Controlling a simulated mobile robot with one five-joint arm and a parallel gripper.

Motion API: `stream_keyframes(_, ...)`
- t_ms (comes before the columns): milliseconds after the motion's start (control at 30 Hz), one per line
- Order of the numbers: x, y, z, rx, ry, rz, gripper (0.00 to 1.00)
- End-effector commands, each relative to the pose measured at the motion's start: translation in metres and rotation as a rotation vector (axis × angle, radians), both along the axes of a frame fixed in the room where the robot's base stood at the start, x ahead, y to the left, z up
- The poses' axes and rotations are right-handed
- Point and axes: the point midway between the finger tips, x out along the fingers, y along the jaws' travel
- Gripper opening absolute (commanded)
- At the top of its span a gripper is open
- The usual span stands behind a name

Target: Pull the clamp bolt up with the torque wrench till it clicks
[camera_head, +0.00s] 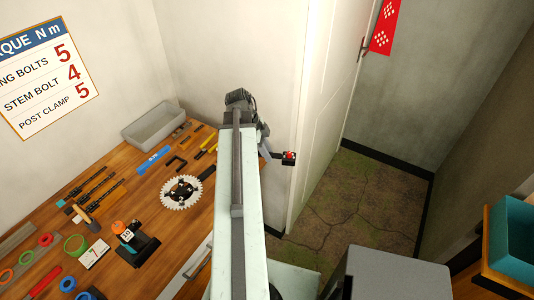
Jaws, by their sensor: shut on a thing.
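My pale arm reaches up the middle of the view. My gripper (258,126) is at its far end, partly hidden by dark grey parts. It is shut on what looks like the torque wrench (266,148), of which a slim grey-blue piece shows at the right. The clamp bolt cannot be made out.
A wooden bench (128,200) at the left holds a chainring (182,192), a grey tray (153,122) and several tools and rings. A torque chart (45,78) hangs on the wall. A grey box (390,272) and a teal bin (512,240) stand at the right. Bare floor (370,205) lies beyond.

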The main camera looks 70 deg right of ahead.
Motion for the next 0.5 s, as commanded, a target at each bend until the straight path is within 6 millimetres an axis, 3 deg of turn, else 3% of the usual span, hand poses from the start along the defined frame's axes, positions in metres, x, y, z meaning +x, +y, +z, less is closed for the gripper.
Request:
stream_keyframes(267, 0.000, 0.001, 0.000, 0.000, 0.001, -0.003, 0.00)
stream_keyframes(500, -0.001, 0.014, 0.000, 0.000, 0.001, -0.072, 0.00)
